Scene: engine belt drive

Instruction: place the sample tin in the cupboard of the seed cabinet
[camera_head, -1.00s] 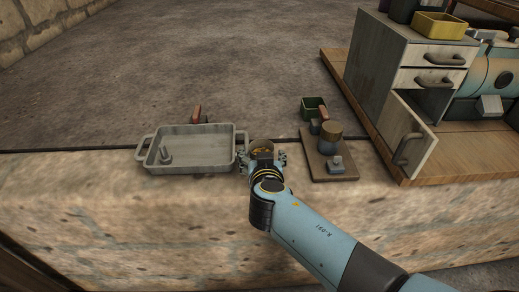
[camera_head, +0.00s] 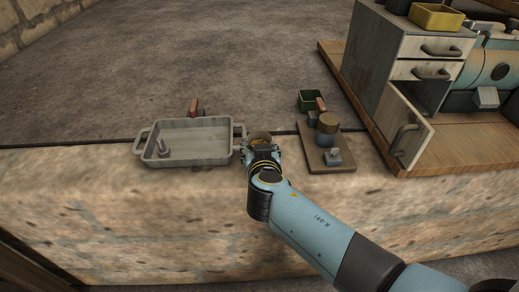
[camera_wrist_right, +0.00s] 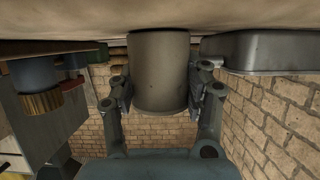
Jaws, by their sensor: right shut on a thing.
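The sample tin, a plain grey-brown cylinder open at the top with yellowish contents (camera_head: 260,136), stands at the right end of the grey tray. My right gripper (camera_head: 262,149) is shut around it; in the right wrist view the tin (camera_wrist_right: 159,75) sits between both fingers. I cannot tell whether it is clear of the stone ledge. The seed cabinet (camera_head: 378,62) stands at the right, with two closed drawers above and a cupboard below. The cupboard door (camera_head: 408,130) is swung open, and the dark interior (camera_head: 426,94) partly shows. My left gripper is not in view.
A grey two-handled tray (camera_head: 190,137) lies left of the tin. Right of it, a wooden board (camera_head: 318,158) holds a wood-topped jar (camera_head: 328,128) and a small metal block (camera_head: 333,156), between tin and cabinet. A green box (camera_head: 309,99) sits behind. A yellow bin (camera_head: 437,17) tops the cabinet.

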